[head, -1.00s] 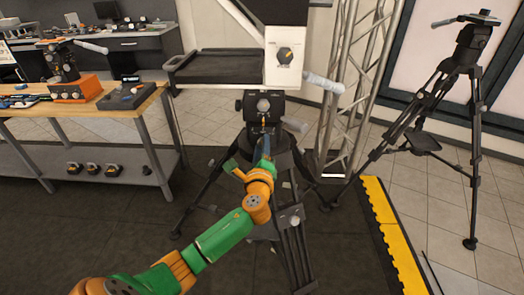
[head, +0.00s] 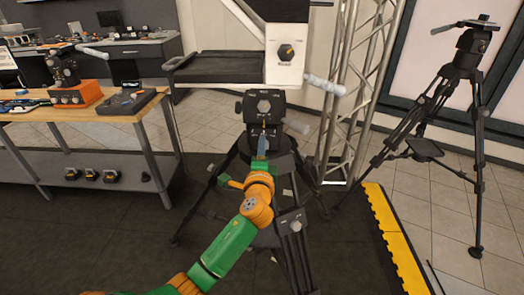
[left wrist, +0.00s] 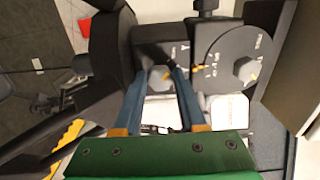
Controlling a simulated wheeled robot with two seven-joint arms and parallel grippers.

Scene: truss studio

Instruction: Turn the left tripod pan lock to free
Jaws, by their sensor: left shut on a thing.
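The left tripod (head: 265,104) stands in the middle of the head view, its black head under a white and black unit. My left gripper (head: 262,143) reaches up from below to the lower front of that head. In the left wrist view, my left gripper (left wrist: 163,73) has its two blue fingers on both sides of a small grey knob with an orange mark, the pan lock (left wrist: 158,80), and is shut on it. The fingers hide part of the knob and its lettering. My right gripper is out of view.
A wooden workbench (head: 130,113) with equipment stands at the left. A metal truss (head: 352,100) rises behind the left tripod. Another tripod (head: 470,75) stands at the right. A yellow-edged mat strip (head: 395,240) lies on the floor between them.

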